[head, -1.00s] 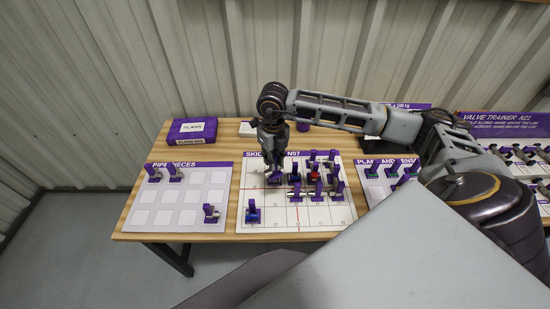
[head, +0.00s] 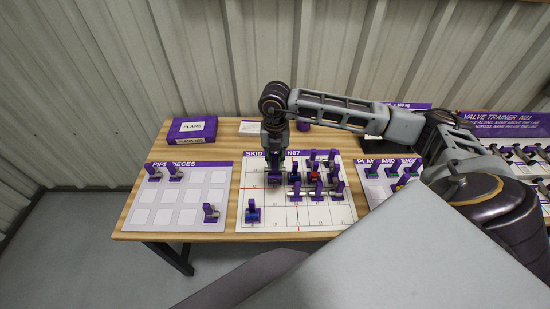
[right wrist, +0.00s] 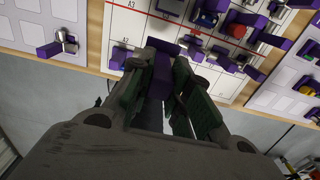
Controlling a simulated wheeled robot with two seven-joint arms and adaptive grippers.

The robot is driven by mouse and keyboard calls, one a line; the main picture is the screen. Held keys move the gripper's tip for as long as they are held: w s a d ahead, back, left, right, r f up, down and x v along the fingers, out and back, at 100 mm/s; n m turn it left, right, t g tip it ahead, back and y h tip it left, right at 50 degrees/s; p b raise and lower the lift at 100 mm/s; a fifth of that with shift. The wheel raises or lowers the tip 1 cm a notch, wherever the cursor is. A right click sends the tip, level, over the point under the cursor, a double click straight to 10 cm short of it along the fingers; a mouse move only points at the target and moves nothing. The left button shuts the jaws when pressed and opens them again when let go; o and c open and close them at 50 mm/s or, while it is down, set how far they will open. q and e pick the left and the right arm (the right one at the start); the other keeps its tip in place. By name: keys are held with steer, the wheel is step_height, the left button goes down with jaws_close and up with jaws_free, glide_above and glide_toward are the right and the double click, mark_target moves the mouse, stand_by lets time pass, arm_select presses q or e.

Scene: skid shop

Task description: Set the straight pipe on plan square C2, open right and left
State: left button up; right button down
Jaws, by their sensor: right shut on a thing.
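My right gripper (head: 274,152) is over the upper left part of the skid plan board (head: 270,212). It is shut on a purple piece (head: 274,178), taken to be the straight pipe, which is low at the board. In the right wrist view the purple handle (right wrist: 160,76) stands between the two dark fingers (right wrist: 160,92). The fingers hide the pipe's open ends, the square under it and whether it touches the board. My left gripper is not in view.
Several fittings, one with a red part (head: 315,172), stand close to the right of my right gripper. A blue and purple piece (head: 252,212) stands at the board's lower left. The pipe pieces board (head: 190,222) is left, mostly empty. A purple plans box (head: 192,128) lies behind.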

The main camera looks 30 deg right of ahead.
mark_target(275, 170)
steer(key=shift+f, duration=0.1)
stand_by(0.3)
steer(key=shift+f+b, duration=1)
steer(key=shift+f, duration=0.65)
steer(key=shift+f+b, duration=0.85)
steer(key=shift+f, duration=0.15)
steer(key=shift+b, duration=0.4)
steer(key=shift+f, duration=0.2)
steer(key=shift+f+b, duration=2.25)
steer(key=shift+f, duration=0.3)
steer(key=shift+f, duration=0.1)
steer(key=shift+f+b, duration=1.45)
steer(key=shift+f, duration=0.1)
